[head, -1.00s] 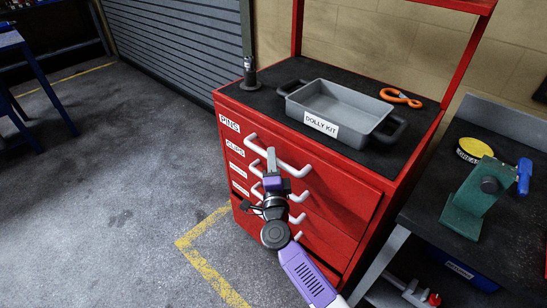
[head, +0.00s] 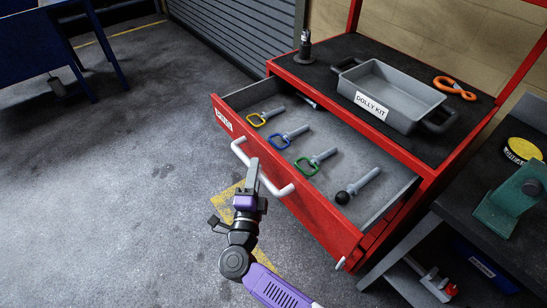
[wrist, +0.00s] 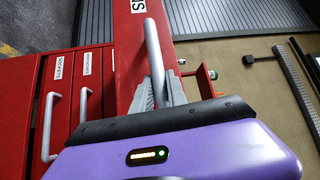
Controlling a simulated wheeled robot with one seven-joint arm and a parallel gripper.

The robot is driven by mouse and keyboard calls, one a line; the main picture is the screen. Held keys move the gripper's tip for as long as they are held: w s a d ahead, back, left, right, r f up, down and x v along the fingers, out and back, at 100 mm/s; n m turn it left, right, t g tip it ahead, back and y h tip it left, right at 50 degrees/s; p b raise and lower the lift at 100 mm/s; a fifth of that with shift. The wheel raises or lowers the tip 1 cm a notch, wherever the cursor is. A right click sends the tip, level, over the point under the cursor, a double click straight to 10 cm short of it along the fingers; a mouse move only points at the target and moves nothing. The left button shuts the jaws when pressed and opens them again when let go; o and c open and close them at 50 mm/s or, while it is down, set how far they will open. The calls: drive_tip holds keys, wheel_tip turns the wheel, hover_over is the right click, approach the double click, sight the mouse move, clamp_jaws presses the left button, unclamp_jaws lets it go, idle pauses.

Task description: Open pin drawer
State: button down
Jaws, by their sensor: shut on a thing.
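The pin drawer (head: 300,207) is the top drawer of the red cabinet and stands pulled well out. Its label (head: 223,119) reads PINS. My gripper (head: 253,170) is at the drawer's white handle (head: 279,186), shut on the bar near its middle. In the wrist view the handle (wrist: 153,55) runs between my gripper's two grey fingers (wrist: 158,95). Inside the drawer lie several pins with coloured ends, among them a yellow-ringed pin (head: 264,117), a blue-ringed pin (head: 288,136), a green-ringed pin (head: 315,161) and a black-knobbed pin (head: 356,186).
A grey DOLLY KIT tray (head: 392,90) and an orange tool (head: 455,88) are on the cabinet top. A dark bench with a green device (head: 511,197) stands close on the right. Lower drawer handles (wrist: 48,125) show in the wrist view. Floor to the left is clear.

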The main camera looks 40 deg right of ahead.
drive_tip(key=shift+s+a+f, duration=0.1)
drive_tip(key=shift+a, duration=1.8)
drive_tip(key=c, duration=1.3)
unclamp_jaws()
drive_tip(key=shift+b+v, duration=0.7)
drive_tip(key=shift+v, duration=3.15)
